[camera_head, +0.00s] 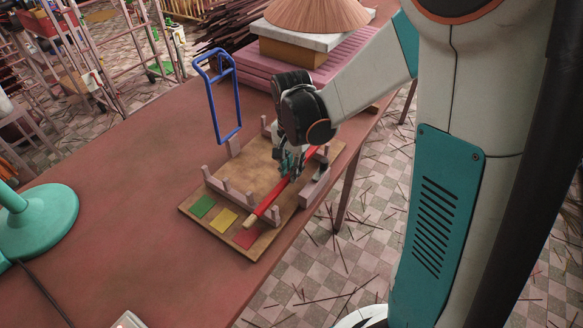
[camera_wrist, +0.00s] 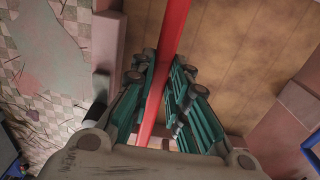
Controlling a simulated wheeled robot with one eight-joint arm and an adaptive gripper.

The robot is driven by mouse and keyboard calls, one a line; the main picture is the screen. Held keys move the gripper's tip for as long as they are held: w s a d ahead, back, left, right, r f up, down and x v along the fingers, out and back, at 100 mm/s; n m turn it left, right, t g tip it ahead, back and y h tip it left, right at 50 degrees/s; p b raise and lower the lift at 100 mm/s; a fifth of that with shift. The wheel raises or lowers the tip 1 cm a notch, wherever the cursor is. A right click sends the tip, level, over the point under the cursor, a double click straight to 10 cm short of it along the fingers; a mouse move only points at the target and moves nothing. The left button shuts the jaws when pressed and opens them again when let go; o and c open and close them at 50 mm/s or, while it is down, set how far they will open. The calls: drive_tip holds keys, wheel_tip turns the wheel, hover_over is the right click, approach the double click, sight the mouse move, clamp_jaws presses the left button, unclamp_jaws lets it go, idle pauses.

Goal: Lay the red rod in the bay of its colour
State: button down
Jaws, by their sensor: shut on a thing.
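The red rod (camera_head: 269,203) has a pale front tip and slants across the right side of a wooden board (camera_head: 252,170). My gripper (camera_head: 290,163) is shut on the rod near its middle. In the wrist view the rod (camera_wrist: 173,28) runs between the fingers of my gripper (camera_wrist: 164,75). The board's front edge has green (camera_head: 203,206), yellow (camera_head: 224,220) and red (camera_head: 247,237) patches. The rod's front end is above and just behind the red patch, over the rightmost bay. I cannot tell whether the rod touches the board or its posts.
Short pinkish posts (camera_head: 225,183) divide the board's front into bays. A blue looped frame (camera_head: 219,92) stands behind the board's left side. A green round base (camera_head: 38,220) is at the table's left. The brown table (camera_head: 130,150) is mostly clear; its right edge runs close beside the board.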

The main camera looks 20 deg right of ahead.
drive_tip(key=c, duration=1.5)
unclamp_jaws()
drive_tip(key=shift+c, duration=0.2)
wheel_tip(320, 180, up, 13)
drive_tip(key=p, duration=0.5)
drive_tip(key=s+r+n+t, duration=0.3)
drive_tip(key=s+r+n, duration=0.1)
drive_tip(key=s, duration=0.3)
drive_tip(key=s+r+n+t, duration=0.4)
drive_tip(key=s+n, duration=0.2)
drive_tip(key=s, duration=0.2)
drive_tip(key=shift+n, duration=0.4)
